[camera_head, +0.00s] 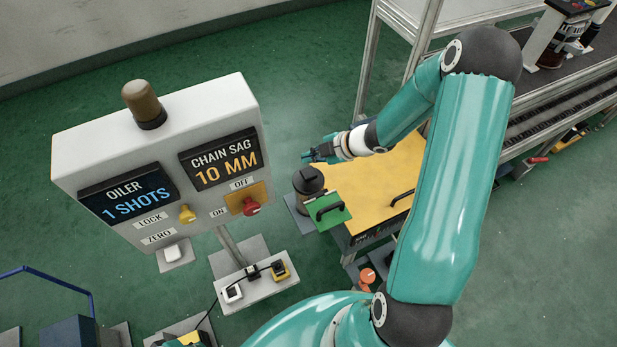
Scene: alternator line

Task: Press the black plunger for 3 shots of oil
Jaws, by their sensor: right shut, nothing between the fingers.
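A dark, round-topped cylinder (309,180), which looks like the black plunger of the oiler, stands beside the yellow-topped table, next to a green plate with a black handle (328,208). My right gripper (308,156) is shut and empty. It appears just above the cylinder's top in the picture; I cannot tell whether they touch. The display box (165,140) at left reads OILER 1 SHOTS (128,198) and CHAIN SAG 10 MM (221,160). My left gripper is not in view.
The box has a yellow knob (187,213) and a red knob (251,206) on its front. A yellow-topped table (372,190) lies below my right forearm. A conveyor (565,105) runs at the upper right. Green floor lies open behind the box.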

